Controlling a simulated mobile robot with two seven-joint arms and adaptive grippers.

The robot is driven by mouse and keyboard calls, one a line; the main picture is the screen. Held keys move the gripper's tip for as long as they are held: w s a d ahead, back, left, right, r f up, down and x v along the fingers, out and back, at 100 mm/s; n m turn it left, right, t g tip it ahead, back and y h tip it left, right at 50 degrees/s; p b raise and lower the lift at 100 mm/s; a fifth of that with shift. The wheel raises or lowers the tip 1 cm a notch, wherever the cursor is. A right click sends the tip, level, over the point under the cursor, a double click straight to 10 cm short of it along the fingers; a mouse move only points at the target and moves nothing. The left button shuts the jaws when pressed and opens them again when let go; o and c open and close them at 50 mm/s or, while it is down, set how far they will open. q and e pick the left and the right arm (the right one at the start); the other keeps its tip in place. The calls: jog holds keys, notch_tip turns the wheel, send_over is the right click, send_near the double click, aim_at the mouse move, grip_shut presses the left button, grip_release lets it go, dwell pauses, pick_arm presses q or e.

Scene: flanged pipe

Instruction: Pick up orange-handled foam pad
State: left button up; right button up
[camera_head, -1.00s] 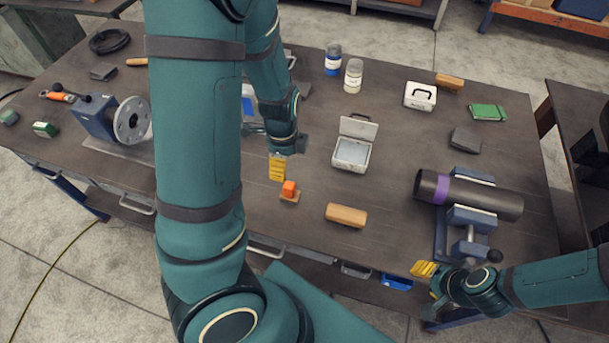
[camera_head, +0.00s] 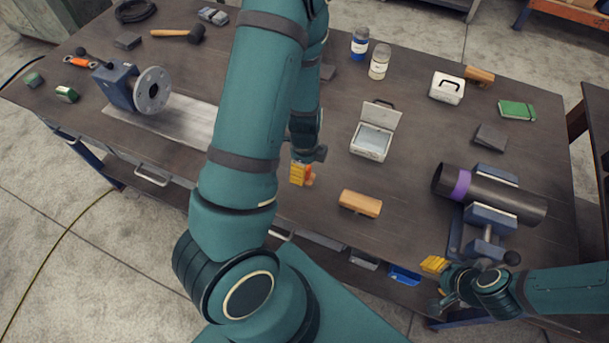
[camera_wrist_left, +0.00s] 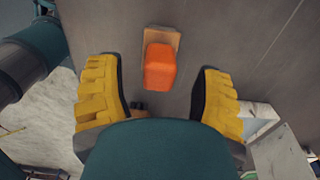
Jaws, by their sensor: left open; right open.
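The orange-handled foam pad lies on the workbench, with its orange handle (camera_wrist_left: 160,67) on top and a tan base (camera_wrist_left: 161,38) beneath. In the left wrist view it lies between and just beyond the fingers of my left gripper (camera_wrist_left: 158,98). The fingers are open and spread to either side of it, apart from it. In the head view my left gripper (camera_head: 300,174) covers most of the pad, and only a bit of it (camera_head: 310,181) shows at the right. My right gripper (camera_head: 436,266) is open and empty near the bench's front right edge.
A wooden block (camera_head: 360,203) lies to the right of my left gripper, and an open white case (camera_head: 371,143) stands behind it. A dark pipe with a purple band (camera_head: 492,193) rests in blue supports at the right. A flange (camera_head: 151,90) stands at the left.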

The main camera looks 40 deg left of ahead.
pick_arm(q)
jog(key=shift+f, duration=1.55)
grip_shut()
jog(key=shift+r, duration=0.1)
notch_tip(320, 180, up, 10)
jog(key=shift+p, duration=1)
